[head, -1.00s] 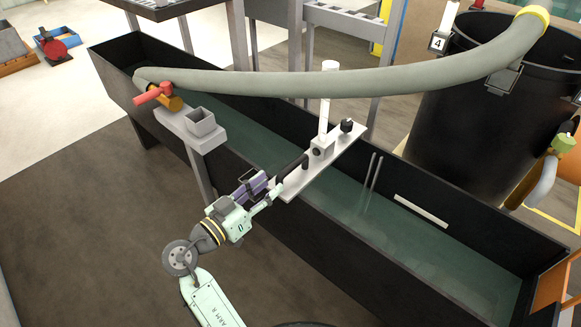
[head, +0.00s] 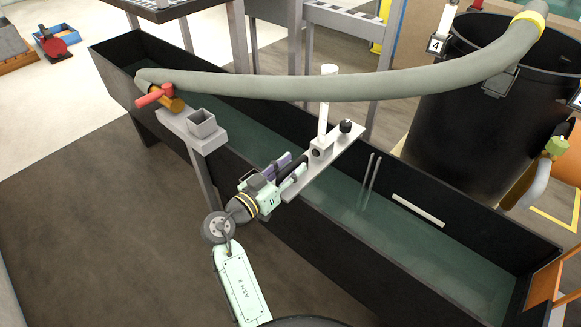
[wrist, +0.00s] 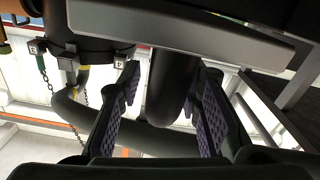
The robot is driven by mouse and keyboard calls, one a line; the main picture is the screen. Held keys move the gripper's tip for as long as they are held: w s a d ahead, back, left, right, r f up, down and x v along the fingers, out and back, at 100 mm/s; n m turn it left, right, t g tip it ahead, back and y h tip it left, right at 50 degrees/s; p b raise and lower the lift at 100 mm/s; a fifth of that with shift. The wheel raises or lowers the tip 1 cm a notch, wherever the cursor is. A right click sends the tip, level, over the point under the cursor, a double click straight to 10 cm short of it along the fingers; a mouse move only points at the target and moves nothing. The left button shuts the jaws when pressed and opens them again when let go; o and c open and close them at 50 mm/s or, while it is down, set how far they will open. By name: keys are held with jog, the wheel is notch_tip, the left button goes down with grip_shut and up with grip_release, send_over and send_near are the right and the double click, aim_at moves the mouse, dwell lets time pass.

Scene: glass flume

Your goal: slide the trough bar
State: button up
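The trough bar (head: 330,150) is a flat pale grey bar lying across the long black trough (head: 330,225). It carries a white upright post (head: 324,105), a small block with a round fitting and a dark knob (head: 346,126). My gripper (head: 289,169) is at the bar's near-left part, with purple-padded fingers. In the wrist view my gripper (wrist: 168,105) is open, its two fingers on either side of a thick black upright cylinder (wrist: 172,80). Gaps show beside the cylinder. A pale bar edge (wrist: 180,28) crosses the top there. Any contact is hidden in the head view.
A thick grey hose (head: 330,85) arches over the trough to a black bin (head: 480,125) at the right. A bracket with a square cup (head: 202,123) and a red-handled valve (head: 155,94) sit on the trough's left side. Floor in front is clear.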

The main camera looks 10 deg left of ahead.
grip_shut()
dwell(0.6)
